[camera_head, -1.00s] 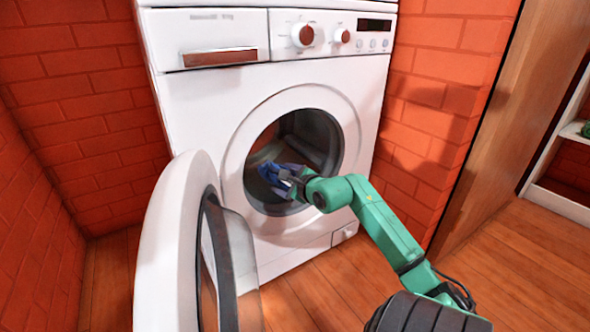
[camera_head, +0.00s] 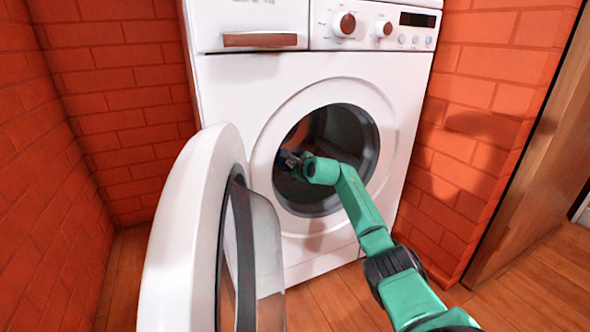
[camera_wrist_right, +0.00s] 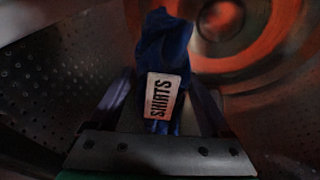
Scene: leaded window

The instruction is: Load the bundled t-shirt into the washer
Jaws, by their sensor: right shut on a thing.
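The white washer (camera_head: 230,105) stands with its round door (camera_head: 190,235) swung open to the left. My right gripper (camera_head: 288,160) reaches into the drum opening (camera_head: 340,135); its fingertips are hard to make out there. In the right wrist view, the gripper (camera_wrist_right: 160,110) is shut on the bundled t-shirt (camera_wrist_right: 165,38), a dark blue bundle with a white tag reading "SHIRTS". The perforated drum wall (camera_wrist_right: 60,80) surrounds it in that view. In the head view the bundle is mostly hidden by the gripper and the opening's shadow. My left gripper is not in view.
The open door stands close to the left of my right arm. Red brick walls (camera_head: 110,90) flank the washer, and a wooden panel (camera_head: 525,170) stands at the right. The wooden floor (camera_head: 530,275) is clear at the right.

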